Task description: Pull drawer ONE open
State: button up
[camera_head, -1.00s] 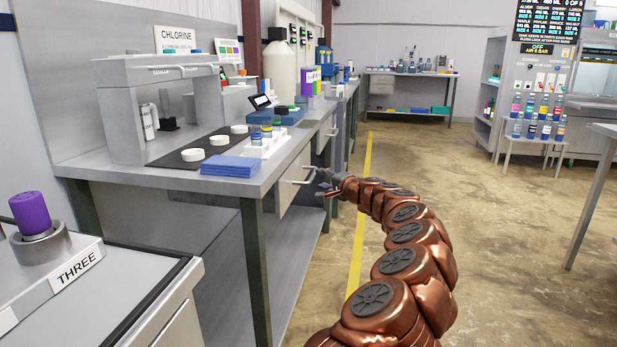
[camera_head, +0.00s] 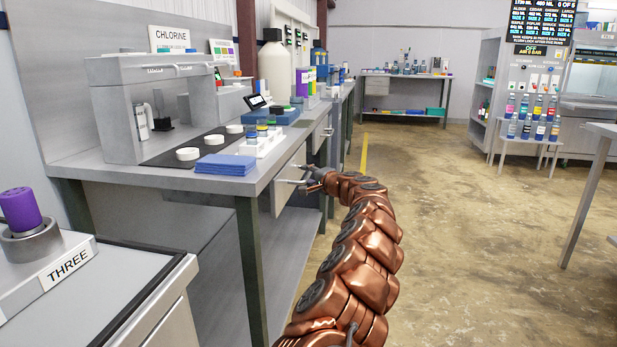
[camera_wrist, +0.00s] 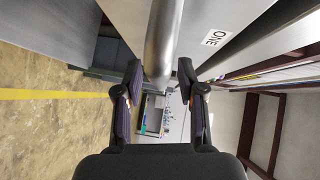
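Drawer ONE (camera_head: 285,190) is a grey drawer front under the near workbench, and it looks closed. Its "ONE" label (camera_wrist: 215,38) shows in the wrist view. The drawer's bar handle (camera_wrist: 163,45) runs down from the top of the wrist view. My gripper (camera_wrist: 160,72) is open, with one finger on each side of the bar; the right fingertip looks closer to it. Whether either finger touches the bar is unclear. In the head view my gripper (camera_head: 304,180) is at the drawer's handle, and the fingers partly hide it.
The workbench (camera_head: 225,190) carries a grey machine (camera_head: 150,100), blue cloths (camera_head: 227,164) and white discs (camera_head: 188,154). A purple-capped unit marked THREE (camera_head: 68,265) stands at the near left. Another drawer handle (camera_head: 328,131) lies farther along. The floor to the right (camera_head: 460,220) is clear.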

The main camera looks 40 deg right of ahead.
jog(key=shift+w, duration=0.1)
dwell(0.3)
grip_shut()
dwell(0.5)
